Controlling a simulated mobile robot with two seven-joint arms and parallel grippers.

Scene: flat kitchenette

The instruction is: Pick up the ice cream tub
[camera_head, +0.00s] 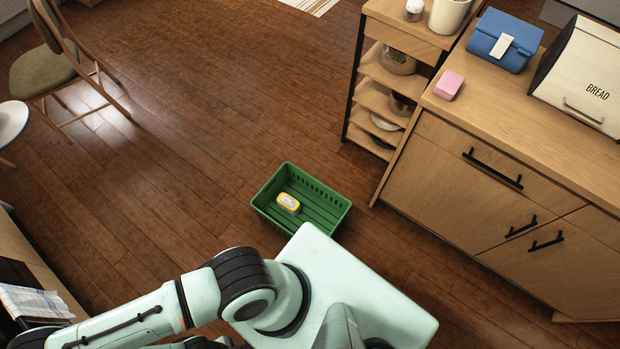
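A small yellow and white tub (288,202) lies inside a green plastic basket (331,224) on the wooden floor, near the basket's left side. It is the one thing in view that may be the ice cream tub; its label is too small to read. My mint-green left arm crosses the bottom of the view, with its elbow in front of my body. Neither of my grippers shows in this view. Nothing touches the tub except the basket around it.
A wooden counter (484,101) stands at the right with a blue box (503,42), a pink block (448,85) and a bread bin (585,80). An open shelf (380,100) adjoins it. A chair (50,72) is at upper left. The floor left of the basket is clear.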

